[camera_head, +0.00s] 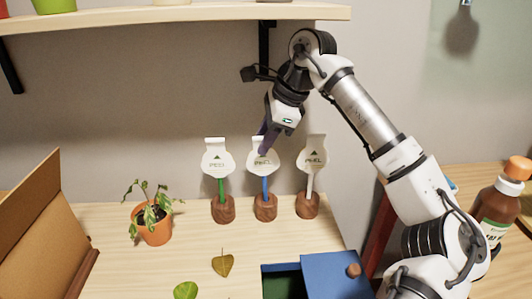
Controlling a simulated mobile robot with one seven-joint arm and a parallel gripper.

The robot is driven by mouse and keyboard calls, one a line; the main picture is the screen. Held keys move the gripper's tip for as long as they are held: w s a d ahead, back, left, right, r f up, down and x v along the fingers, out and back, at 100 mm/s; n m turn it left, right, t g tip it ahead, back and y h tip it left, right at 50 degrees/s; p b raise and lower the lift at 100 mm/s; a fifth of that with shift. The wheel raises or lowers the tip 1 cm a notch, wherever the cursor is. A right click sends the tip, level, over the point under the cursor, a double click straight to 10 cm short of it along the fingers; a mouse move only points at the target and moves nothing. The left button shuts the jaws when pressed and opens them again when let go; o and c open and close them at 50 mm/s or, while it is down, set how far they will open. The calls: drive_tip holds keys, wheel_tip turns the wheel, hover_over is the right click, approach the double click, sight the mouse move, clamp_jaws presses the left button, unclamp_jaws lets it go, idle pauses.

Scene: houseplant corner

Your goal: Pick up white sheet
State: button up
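Three white label-like sheets stand in a row on the table, each on a stem in a round wooden block. The left sheet (217,160) has a green stem, the middle sheet (263,163) a blue stem and the right sheet (312,158) a white stem. I cannot tell which one the task means. My gripper (267,140) points down at the middle sheet. Its dark fingers overlap the sheet's top edge in the picture. Contact is unclear, and the fingers line up so that I cannot see any gap.
A potted plant (154,225) stands left of the row. A brown leaf (222,263) and a green leaf (186,290) lie in front. A blue box lid (330,278) is at the front right, a brown bottle (497,208) at far right. A shelf (180,15) overhangs the back.

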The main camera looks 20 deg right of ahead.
drive_tip(key=shift+f, duration=0.3)
clamp_jaws()
idle(0.4)
drive_tip(key=shift+w+r, duration=0.1)
drive_tip(key=shift+r, duration=0.5)
drive_tip(key=s+d+b, duration=0.2)
drive_tip(key=s+d, duration=1)
drive_tip(key=d, duration=0.1)
drive_tip(key=shift+d+r, duration=0.15)
drive_tip(key=shift+d, duration=0.15)
